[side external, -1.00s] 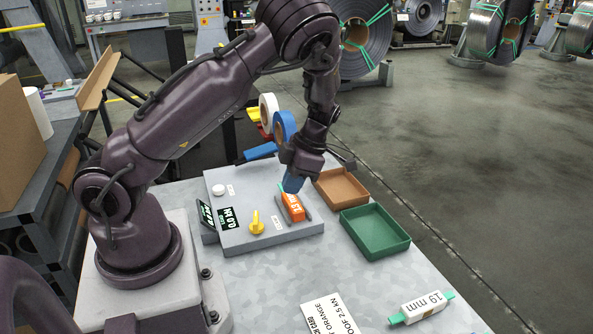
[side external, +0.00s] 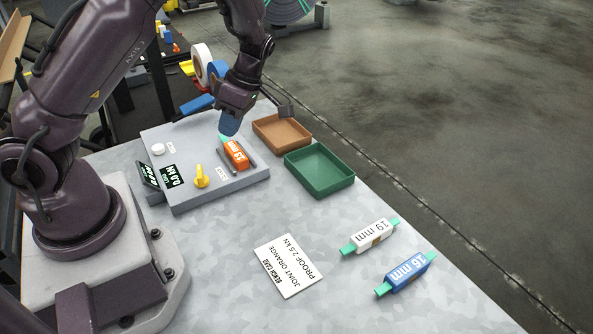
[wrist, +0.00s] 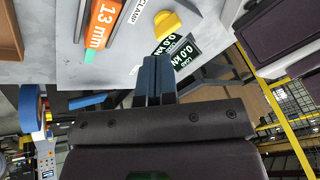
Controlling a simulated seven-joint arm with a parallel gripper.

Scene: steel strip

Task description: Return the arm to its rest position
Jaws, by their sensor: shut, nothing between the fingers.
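My gripper (side external: 229,122) is shut and empty, its blue fingers pointing down a little above the far part of the grey test box. In the wrist view the blue fingertips (wrist: 155,62) are together with nothing between them. The orange 13 mm joint (side external: 236,155) lies in a slot on top of the grey test box (side external: 205,185), below and apart from the fingers. It also shows in the wrist view (wrist: 101,25). The box carries a yellow knob (side external: 201,176), a white button (side external: 158,149) and a display reading 0.0 kN (side external: 172,176).
A brown tray (side external: 281,145) and a green tray (side external: 320,188) stand right of the box. A white 19 mm joint (side external: 369,235), a blue 16 mm joint (side external: 406,273) and a printed card (side external: 288,265) lie on the table. Tape rolls (side external: 202,62) stand behind.

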